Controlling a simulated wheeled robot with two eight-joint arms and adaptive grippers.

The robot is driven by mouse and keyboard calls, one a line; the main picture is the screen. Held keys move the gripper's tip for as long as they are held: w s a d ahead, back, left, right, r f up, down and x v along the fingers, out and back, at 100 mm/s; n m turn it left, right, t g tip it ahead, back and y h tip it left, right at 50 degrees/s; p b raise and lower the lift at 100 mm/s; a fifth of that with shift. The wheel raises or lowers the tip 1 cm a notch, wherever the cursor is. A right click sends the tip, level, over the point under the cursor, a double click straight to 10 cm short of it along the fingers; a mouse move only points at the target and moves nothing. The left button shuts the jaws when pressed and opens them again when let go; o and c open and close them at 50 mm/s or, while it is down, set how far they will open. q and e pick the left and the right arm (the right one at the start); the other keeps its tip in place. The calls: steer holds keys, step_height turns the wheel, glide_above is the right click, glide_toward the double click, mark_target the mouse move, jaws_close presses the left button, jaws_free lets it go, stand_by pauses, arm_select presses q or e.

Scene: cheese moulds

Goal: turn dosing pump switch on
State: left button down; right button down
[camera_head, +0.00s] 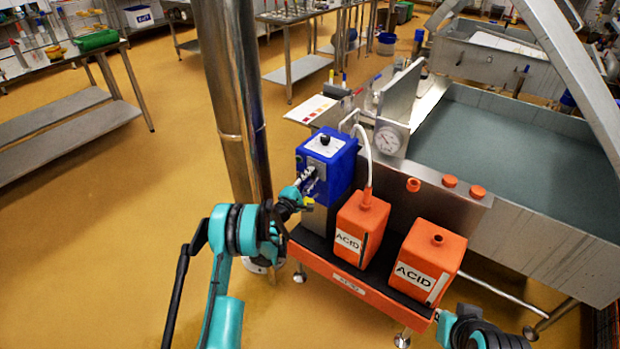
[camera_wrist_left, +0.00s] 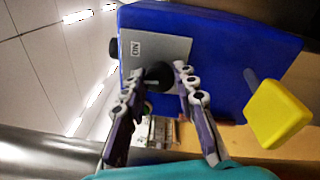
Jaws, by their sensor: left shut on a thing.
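The blue dosing pump (camera_head: 343,163) stands at the left end of the orange tray, with a dark knob on its top panel. My left gripper (camera_head: 309,178) is at the pump's left-facing side. In the left wrist view, its two fingers (camera_wrist_left: 158,88) are shut on a round black switch knob (camera_wrist_left: 158,72) on a grey plate (camera_wrist_left: 168,46) of the blue housing (camera_wrist_left: 232,60). A small label (camera_wrist_left: 135,48) is beside the knob. My right gripper (camera_head: 439,316) is at the tray's right end, mostly hidden; its fingers cannot be made out.
Two orange ACID canisters (camera_head: 361,226) (camera_head: 432,262) stand on the orange tray (camera_head: 345,279), right of the pump. A yellow knob (camera_wrist_left: 278,113) sticks out near my left fingers. A steel column (camera_head: 229,100) stands behind my left arm. A large steel vat (camera_head: 550,213) is at right.

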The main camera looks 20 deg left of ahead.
arm_select(q)
steer(key=m, duration=0.7)
steer(key=shift+h, duration=0.4)
steer(key=shift+m, duration=0.3)
steer(key=c, duration=1.2)
jaws_free()
steer(key=shift+s, duration=0.1)
steer(key=v, duration=0.7)
steer(key=shift+s+f, duration=0.15)
steer(key=shift+a, duration=0.1)
